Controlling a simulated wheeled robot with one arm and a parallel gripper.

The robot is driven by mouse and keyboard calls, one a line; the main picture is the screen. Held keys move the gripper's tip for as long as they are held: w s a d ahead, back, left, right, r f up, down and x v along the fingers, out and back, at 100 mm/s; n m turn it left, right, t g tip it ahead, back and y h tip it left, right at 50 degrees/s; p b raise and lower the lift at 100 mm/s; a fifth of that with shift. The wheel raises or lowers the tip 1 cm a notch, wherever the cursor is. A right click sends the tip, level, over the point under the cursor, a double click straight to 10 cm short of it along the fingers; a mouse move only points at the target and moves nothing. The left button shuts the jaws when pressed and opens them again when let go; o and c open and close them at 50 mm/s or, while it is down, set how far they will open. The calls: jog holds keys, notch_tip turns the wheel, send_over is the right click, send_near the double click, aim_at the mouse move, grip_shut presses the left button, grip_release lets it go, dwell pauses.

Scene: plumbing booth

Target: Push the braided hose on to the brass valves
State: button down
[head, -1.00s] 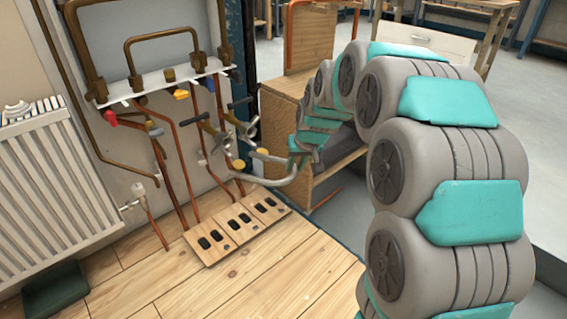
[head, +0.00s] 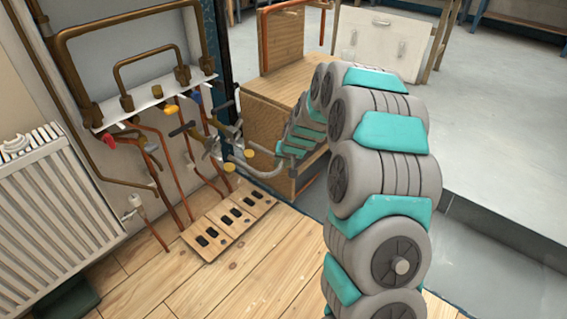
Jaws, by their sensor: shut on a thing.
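The braided hose (head: 265,172) is a pale grey curved tube in front of the pipework, with yellowish round ends at its left side. My gripper (head: 281,154) is at the right part of the hose and shut on it; the fingers are small and partly hidden by my arm. The valves (head: 212,143) with lever handles sit on the copper pipes just left of and above the hose ends. The hose ends look close to the valves, but I cannot tell whether they touch.
A white radiator (head: 42,200) stands at the left. A wooden board with dark slots (head: 228,222) lies on the floor below the pipes. A wooden cabinet (head: 262,125) stands behind my gripper. Wooden floor (head: 220,285) is clear in front.

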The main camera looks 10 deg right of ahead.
jog(key=shift+w+a+p, duration=0.5)
jog(key=shift+w+a, duration=0.4)
jog(key=shift+w, duration=0.3)
jog(key=shift+w+a+p, duration=0.5)
jog(key=shift+w+a, duration=0.4)
jog(key=shift+w, duration=0.25)
jog(key=b, duration=0.5)
jog(key=shift+w+f, duration=0.1)
jog(key=shift+f, duration=0.25)
jog(key=shift+b, duration=0.75)
jog(key=shift+w+a+r+p, duration=0.2)
jog(key=shift+w+a, duration=0.55)
jog(key=shift+w, duration=0.2)
jog(key=shift+w+a+r+p, duration=0.2)
jog(key=shift+w+a, duration=0.5)
jog(key=shift+w, duration=0.25)
